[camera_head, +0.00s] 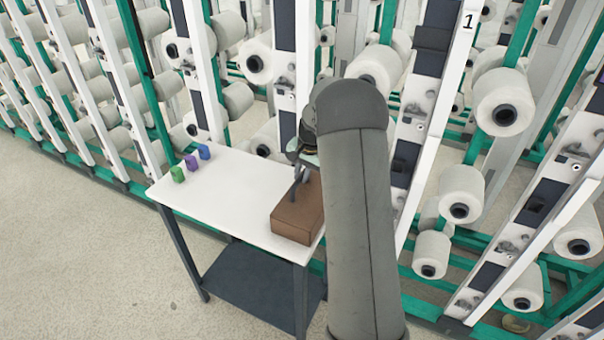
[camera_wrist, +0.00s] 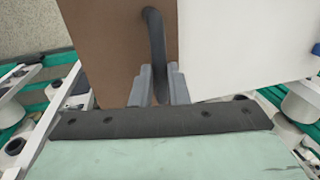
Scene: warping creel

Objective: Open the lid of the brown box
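The brown box (camera_head: 298,213) stands at the right end of the white table, and its lid looks closed. It also shows in the wrist view (camera_wrist: 105,45), with a dark curved handle (camera_wrist: 155,45) along its right edge. My gripper (camera_wrist: 158,75) has its two grey fingers on either side of this handle, and no clear gap shows between fingers and handle. In the head view my gripper (camera_head: 299,178) comes down from above onto the box top. My arm hides part of the box's surroundings on the right.
The white table (camera_head: 235,190) has free room left of the box. Green (camera_head: 178,174), purple (camera_head: 191,162) and blue (camera_head: 204,152) small blocks stand near its far left edge. Creel frames with white yarn bobbins (camera_head: 504,103) stand close behind and to the right.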

